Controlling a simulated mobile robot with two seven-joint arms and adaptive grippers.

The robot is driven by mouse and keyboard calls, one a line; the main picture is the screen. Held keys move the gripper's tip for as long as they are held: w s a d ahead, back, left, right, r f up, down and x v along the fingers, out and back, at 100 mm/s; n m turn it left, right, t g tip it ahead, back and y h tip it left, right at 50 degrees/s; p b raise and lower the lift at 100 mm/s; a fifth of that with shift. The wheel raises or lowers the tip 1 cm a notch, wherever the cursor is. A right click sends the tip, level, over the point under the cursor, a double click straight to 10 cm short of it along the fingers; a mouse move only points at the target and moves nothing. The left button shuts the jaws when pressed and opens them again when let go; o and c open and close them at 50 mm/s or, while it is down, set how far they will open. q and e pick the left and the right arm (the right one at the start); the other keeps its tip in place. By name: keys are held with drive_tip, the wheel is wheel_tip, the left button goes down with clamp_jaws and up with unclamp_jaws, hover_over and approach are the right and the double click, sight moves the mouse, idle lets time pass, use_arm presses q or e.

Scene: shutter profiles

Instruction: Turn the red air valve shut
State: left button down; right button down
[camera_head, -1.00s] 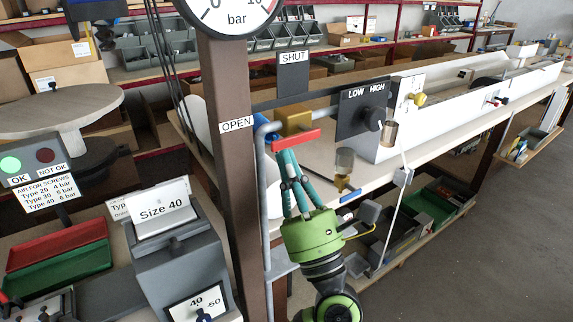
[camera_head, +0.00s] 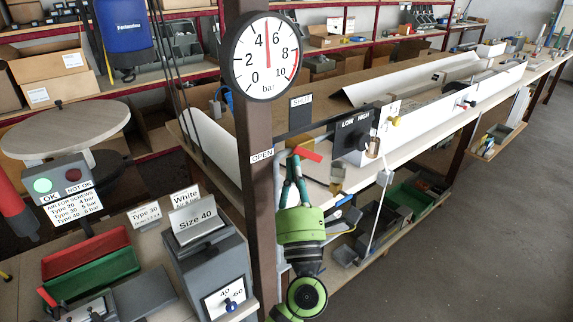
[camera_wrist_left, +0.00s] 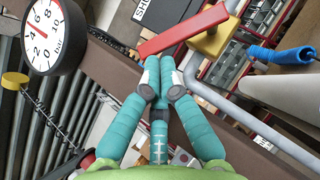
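The red air valve handle (camera_head: 306,154) is beside the brown post, near the OPEN label (camera_head: 262,156) and below the SHUT label (camera_head: 301,101). In the left wrist view the red handle (camera_wrist_left: 182,31) runs slantwise from the yellow valve body (camera_wrist_left: 214,38) to the fingertips. My left gripper (camera_head: 293,157), green with teal fingers, is at the handle's free end from below. In the left wrist view its fingertips (camera_wrist_left: 157,66) are together at the handle's lower edge, with nothing visible between them. Whether they touch the handle is unclear. My right gripper is out of view.
A round pressure gauge (camera_head: 267,57) on the brown post (camera_head: 262,220) has its needle near the middle of the scale. The black LOW/HIGH switch box (camera_head: 357,134) stands right of the valve. A Size 40 unit (camera_head: 205,262) is on the left. Floor at right is clear.

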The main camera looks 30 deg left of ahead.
sight(301, 148)
use_arm(q)
drive_tip(key=r, duration=0.1)
drive_tip(key=w+r+p, duration=0.1)
drive_tip(key=r, duration=0.1)
drive_tip(key=shift+w+d, duration=0.2)
drive_tip(key=shift+w, duration=0.15)
drive_tip(key=shift+w+d+r+p, duration=0.15)
drive_tip(key=shift+w+r+p, duration=0.15)
drive_tip(key=shift+w+r, duration=0.1)
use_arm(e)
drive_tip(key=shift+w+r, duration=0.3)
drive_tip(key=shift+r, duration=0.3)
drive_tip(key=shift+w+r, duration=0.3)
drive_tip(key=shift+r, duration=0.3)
use_arm(q)
drive_tip(key=shift+w+d+r, duration=0.1)
drive_tip(key=shift+w+r, duration=0.05)
drive_tip(key=shift+r, duration=0.05)
